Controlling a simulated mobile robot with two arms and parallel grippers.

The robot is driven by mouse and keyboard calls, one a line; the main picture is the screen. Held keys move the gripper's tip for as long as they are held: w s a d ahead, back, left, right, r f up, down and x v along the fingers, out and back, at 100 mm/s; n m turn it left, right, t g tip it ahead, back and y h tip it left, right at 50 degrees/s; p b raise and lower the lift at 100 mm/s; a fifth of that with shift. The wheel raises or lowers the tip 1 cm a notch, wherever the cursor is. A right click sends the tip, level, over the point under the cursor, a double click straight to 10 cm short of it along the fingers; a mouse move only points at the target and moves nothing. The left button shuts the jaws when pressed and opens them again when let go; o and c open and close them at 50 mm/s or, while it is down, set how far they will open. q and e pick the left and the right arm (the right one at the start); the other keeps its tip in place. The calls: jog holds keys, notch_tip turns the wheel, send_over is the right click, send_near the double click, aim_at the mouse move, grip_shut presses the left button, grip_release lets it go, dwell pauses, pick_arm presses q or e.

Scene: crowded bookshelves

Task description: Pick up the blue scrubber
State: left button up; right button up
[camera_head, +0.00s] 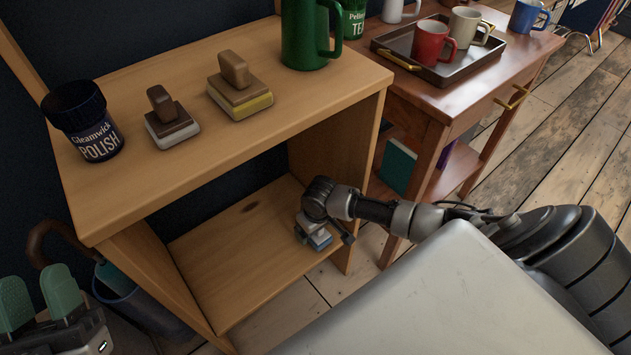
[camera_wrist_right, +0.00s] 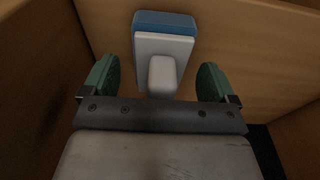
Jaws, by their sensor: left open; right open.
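The blue scrubber (camera_head: 321,240) lies on the lower shelf of the wooden unit, near its front right, partly hidden by my right gripper and wrist. In the right wrist view the scrubber (camera_wrist_right: 165,22) shows a blue pad, a pale grey block and a pale handle pointing toward the camera. My right gripper (camera_wrist_right: 158,72) is open, with one green finger on each side of the handle and a gap on both sides. My left gripper (camera_head: 38,292) is open and empty at the lower left of the head view, far from the scrubber.
The top board (camera_head: 220,140) above the lower shelf holds a polish jar (camera_head: 85,120), a brown-and-white scrubber (camera_head: 171,120), a yellow scrubber (camera_head: 239,88) and a green mug (camera_head: 305,35). A side table with a tray (camera_head: 440,72) of mugs stands right. The lower shelf's left part is clear.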

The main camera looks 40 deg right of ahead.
jog(key=c, duration=1.1)
jog(key=shift+r, duration=0.15)
